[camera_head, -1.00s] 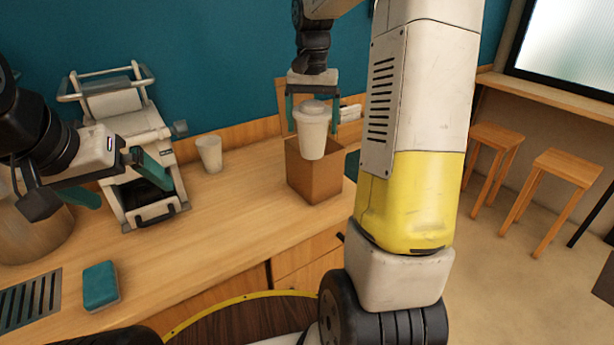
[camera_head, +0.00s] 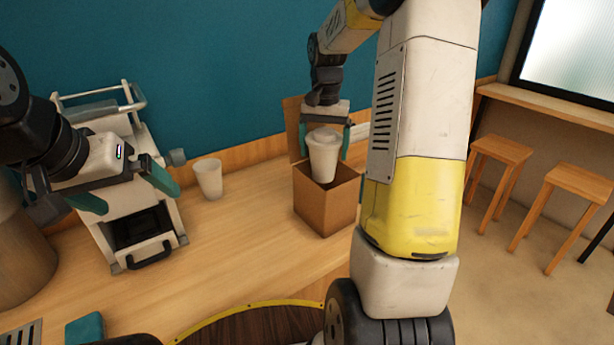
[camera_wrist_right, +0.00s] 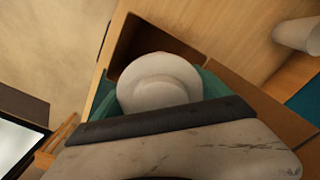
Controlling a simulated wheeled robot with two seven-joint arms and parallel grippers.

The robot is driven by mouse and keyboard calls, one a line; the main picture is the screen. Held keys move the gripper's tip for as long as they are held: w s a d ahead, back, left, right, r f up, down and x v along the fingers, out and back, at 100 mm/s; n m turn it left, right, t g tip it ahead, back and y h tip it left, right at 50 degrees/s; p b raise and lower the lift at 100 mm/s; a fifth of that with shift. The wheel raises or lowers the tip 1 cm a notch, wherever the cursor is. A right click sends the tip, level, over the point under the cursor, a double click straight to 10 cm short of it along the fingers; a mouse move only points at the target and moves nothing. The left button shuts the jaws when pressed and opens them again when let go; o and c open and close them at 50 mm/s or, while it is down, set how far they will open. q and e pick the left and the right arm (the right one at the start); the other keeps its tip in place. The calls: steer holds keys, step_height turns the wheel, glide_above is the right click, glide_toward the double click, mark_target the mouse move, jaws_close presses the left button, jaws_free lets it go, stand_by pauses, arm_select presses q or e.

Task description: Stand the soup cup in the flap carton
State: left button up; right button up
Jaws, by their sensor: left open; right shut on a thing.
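The soup cup (camera_head: 323,158) is white with a lid and hangs upright in my right gripper (camera_head: 325,140), which is shut on it. In the head view the cup's lower end is at the mouth of the brown flap carton (camera_head: 325,205), just inside its opening. One flap stands up at the carton's back left. In the right wrist view the cup's lid (camera_wrist_right: 158,85) sits between the teal fingers, with the carton's opening (camera_wrist_right: 140,40) partly hidden beneath it. My left gripper (camera_head: 125,190) is open and empty, in front of the machine.
A white cup (camera_head: 208,180) stands on the counter left of the carton. A grey-white machine (camera_head: 140,225) is farther left. A teal block (camera_head: 86,328) lies near the front edge. Stools (camera_head: 545,195) stand on the right.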

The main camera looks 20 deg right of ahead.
mark_target(323, 174)
steer(key=shift+f, duration=3.45)
steer(key=shift+f, duration=0.15)
steer(key=shift+f, duration=0.35)
steer(key=shift+f, duration=0.1)
steer(key=o, duration=0.7)
